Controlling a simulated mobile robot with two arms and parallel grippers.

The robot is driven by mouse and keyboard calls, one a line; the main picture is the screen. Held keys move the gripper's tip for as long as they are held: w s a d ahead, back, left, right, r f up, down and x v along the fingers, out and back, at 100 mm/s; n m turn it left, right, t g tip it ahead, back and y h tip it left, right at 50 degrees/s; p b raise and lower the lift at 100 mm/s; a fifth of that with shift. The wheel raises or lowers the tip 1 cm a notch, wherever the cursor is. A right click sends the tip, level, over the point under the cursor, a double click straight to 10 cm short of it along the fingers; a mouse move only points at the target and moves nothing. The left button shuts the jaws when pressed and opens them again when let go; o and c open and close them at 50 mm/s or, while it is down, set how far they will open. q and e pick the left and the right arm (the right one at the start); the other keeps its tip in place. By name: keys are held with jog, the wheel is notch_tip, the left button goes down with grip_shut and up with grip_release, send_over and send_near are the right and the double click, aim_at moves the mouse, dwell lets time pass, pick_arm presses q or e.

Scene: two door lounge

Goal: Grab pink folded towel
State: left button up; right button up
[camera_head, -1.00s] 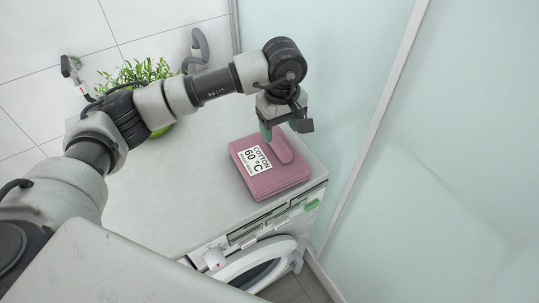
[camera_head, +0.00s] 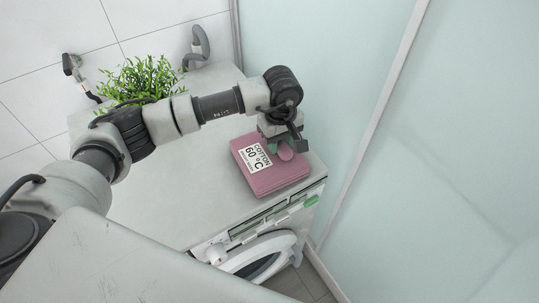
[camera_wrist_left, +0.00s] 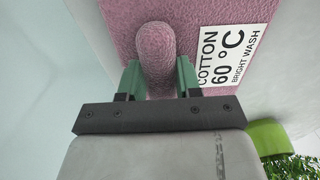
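The pink folded towel (camera_head: 277,178) lies flat on top of the white washing machine, near its right front corner. It has a white "COTTON 60 °C" label and a rounded raised pink part on top. My left gripper (camera_head: 286,149) is over the towel's far right part, pointing down. In the left wrist view, its two green fingers (camera_wrist_left: 160,78) are apart, one on each side of the raised pink part of the towel (camera_wrist_left: 118,18). Whether the fingers touch it is unclear. My right gripper is not in view.
The washing machine (camera_head: 170,205) has a clear top left of the towel. A green plant (camera_head: 140,78) stands at its back, behind my left arm. A pale glass wall (camera_head: 340,70) rises close on the right. Pipes (camera_head: 197,45) come from the tiled wall.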

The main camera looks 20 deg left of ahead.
pick_arm(q)
jog(key=c, duration=0.5)
jog(key=shift+r, duration=0.15)
